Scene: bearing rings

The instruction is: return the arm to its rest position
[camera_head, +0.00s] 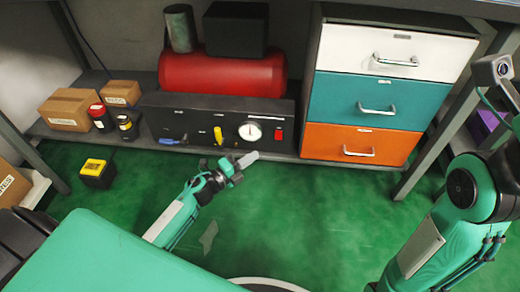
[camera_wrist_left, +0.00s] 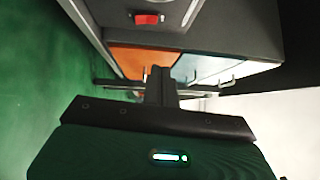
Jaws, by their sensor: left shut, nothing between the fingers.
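My left gripper (camera_head: 246,159) is low over the green floor, in front of the compressor's dark base. Its fingers are shut with nothing between them. In the left wrist view the shut fingers (camera_wrist_left: 161,84) point toward the drawer cabinet. My right arm (camera_head: 450,220) comes in at the right edge of the head view, and its gripper is not in view.
A drawer cabinet with white, teal and orange drawers (camera_head: 325,144) stands at the back right. A red compressor tank (camera_head: 222,75) sits on a dark panel base (camera_head: 180,128). Cardboard boxes (camera_head: 68,109) are at left. A yellow-topped box (camera_head: 97,173) lies on the floor.

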